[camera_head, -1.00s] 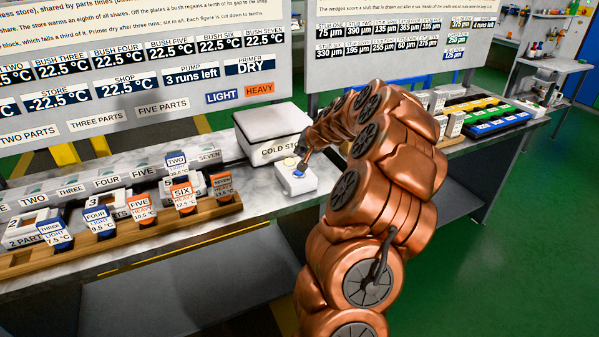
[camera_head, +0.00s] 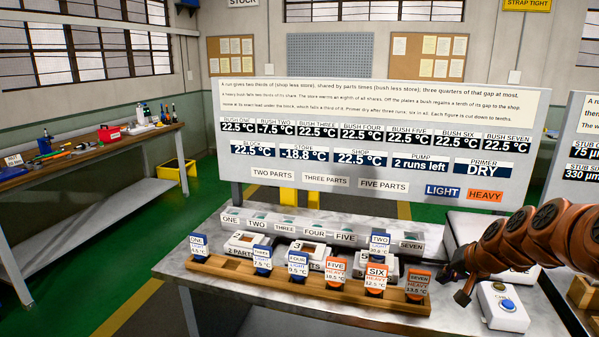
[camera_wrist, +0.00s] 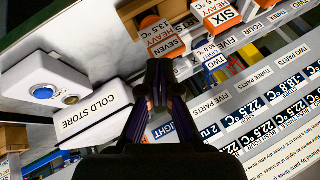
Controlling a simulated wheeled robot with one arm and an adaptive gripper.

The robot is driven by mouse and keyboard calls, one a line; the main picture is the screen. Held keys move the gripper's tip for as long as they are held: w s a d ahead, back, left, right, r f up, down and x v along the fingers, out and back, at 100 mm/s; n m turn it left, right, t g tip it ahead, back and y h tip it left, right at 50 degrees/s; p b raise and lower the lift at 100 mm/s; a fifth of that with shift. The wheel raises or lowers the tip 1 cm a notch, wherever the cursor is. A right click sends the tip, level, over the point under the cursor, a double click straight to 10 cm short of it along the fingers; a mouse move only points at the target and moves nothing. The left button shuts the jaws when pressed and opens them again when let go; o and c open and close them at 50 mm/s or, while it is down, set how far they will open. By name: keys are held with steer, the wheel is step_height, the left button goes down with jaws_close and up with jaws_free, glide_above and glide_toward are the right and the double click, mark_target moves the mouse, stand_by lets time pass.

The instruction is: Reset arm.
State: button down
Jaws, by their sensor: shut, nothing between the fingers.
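My copper arm reaches in from the right edge of the head view. My gripper (camera_head: 455,287) is above the bench, just left of the white button box (camera_head: 503,315) and by the SEVEN tag (camera_head: 418,288). In the wrist view my gripper (camera_wrist: 160,72) is shut, with dark fingers together and nothing held. The button box (camera_wrist: 35,75) with its blue button is apart from the fingers, at the left of that view. The COLD STORE box (camera_wrist: 100,108) lies close by; in the head view it is partly hidden behind my arm.
A wooden rack (camera_head: 325,302) holds several blue and orange tagged bushes along the bench front. Behind it are white blocks and a numbered strip (camera_head: 320,234). A large display board (camera_head: 380,185) stands at the back. Another bench (camera_head: 90,170) is far left.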

steer(key=s+a+n+g+y, duration=0.1)
steer(key=s+a+n+g, duration=0.3)
steer(key=s+a, duration=1.2)
steer(key=s+a+f+n+g+h, duration=0.1)
steer(key=s+a+g, duration=0.1)
steer(key=s, duration=0.9)
steer(key=s+a+f+n+g+h, duration=0.1)
steer(key=s+a+g, duration=0.2)
steer(key=s, duration=0.7)
steer(key=shift+s+n+h, duration=0.3)
steer(key=shift+s+n, duration=0.1)
